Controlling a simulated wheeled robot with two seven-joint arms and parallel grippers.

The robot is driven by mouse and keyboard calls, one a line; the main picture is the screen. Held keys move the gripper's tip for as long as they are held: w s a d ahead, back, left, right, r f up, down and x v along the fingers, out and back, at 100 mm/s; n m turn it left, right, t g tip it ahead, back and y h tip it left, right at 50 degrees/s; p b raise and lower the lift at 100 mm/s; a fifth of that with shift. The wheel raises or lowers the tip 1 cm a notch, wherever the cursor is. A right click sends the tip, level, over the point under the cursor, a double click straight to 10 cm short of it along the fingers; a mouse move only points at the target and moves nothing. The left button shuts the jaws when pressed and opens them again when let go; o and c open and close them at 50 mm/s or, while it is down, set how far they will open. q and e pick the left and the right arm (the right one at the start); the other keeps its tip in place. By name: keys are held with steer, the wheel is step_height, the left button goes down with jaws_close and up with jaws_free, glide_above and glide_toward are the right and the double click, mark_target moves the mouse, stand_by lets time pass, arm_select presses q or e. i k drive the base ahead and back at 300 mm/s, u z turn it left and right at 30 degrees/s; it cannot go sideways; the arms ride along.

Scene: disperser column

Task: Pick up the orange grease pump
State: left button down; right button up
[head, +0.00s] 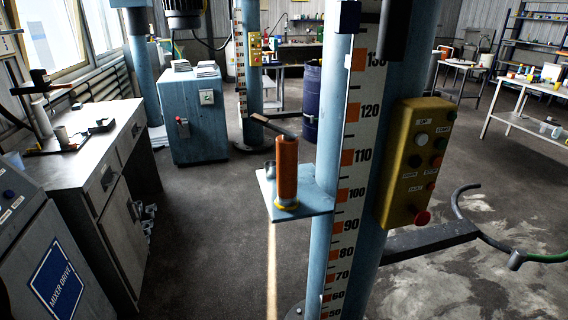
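The orange grease pump (287,170) stands upright on a small blue shelf (316,201) fixed to the blue column. It has a dark lever at its top that points up and left, a dark fitting at its left side, and a yellow ring at its foot. Nothing touches the pump apart from the shelf. Neither of my grippers shows in the head view.
The blue column (328,110) with a height scale (356,150) stands just right of the pump. A yellow button box (413,162) and a hooked bar (462,205) stick out on its right. A grey workbench (80,155) stands at left. The floor between is clear.

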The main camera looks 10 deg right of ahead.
mark_target(286, 147)
steer(key=z, duration=0.05)
steer(key=k, duration=0.55)
steer(key=u, duration=0.8)
steer(key=i, duration=1.35)
steer(key=z, duration=0.85)
